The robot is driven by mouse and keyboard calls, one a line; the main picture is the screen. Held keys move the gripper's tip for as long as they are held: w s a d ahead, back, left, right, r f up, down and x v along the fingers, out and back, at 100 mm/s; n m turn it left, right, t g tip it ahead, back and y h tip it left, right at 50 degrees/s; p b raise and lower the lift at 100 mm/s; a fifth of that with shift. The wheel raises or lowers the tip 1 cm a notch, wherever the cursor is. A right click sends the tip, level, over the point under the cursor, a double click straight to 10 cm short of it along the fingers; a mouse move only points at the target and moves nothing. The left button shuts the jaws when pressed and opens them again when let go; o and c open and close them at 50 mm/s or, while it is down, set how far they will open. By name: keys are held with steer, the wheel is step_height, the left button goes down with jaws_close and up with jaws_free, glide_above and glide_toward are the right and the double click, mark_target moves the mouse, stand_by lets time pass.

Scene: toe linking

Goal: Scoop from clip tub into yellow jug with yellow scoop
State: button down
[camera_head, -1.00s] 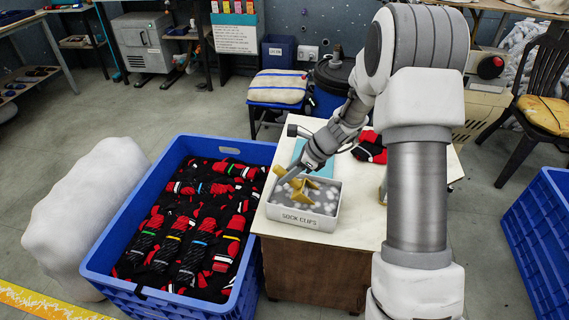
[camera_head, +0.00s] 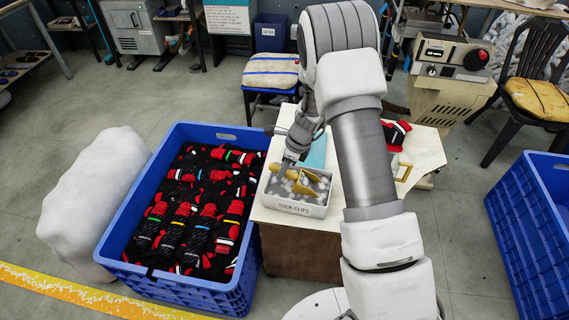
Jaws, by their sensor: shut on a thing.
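The white clip tub (camera_head: 293,208), labelled "SOCK CLIPS", stands on the small table and holds several pale, rounded clips. The yellow scoop (camera_head: 307,187) is in the tub's opening, tilted, with its bowl among the clips. My gripper (camera_head: 291,160) is over the tub's back left side, shut on the scoop; its fingertips are small and partly dark, so the exact grip is hard to see. A yellow shape (camera_head: 404,172) just right of my arm looks like part of the yellow jug; my arm hides the rest.
A blue crate (camera_head: 142,262) of red and black socks stands left of the table (camera_head: 262,217). Red and black socks (camera_head: 396,134) lie at the table's back right. Another blue crate (camera_head: 530,235) is at right. My arm crosses over the table.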

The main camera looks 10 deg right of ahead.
mark_target(275, 165)
steer(key=shift+w+a+r+g+h+p, duration=0.25)
steer(key=shift+a+r+h+p, duration=0.3)
steer(key=shift+p, duration=1.55)
steer(key=shift+w+a+r+g+h+p, duration=0.25)
steer(key=shift+a+r+h+p, duration=0.35)
steer(key=shift+p, duration=1.45)
steer(key=w+a+r+h+p, duration=0.2)
steer(key=a+r+p, duration=0.1)
steer(key=a, duration=0.1)
steer(key=shift+a+r+g, duration=0.25)
steer(key=shift+a+g, duration=0.05)
steer(key=shift+g, duration=0.1)
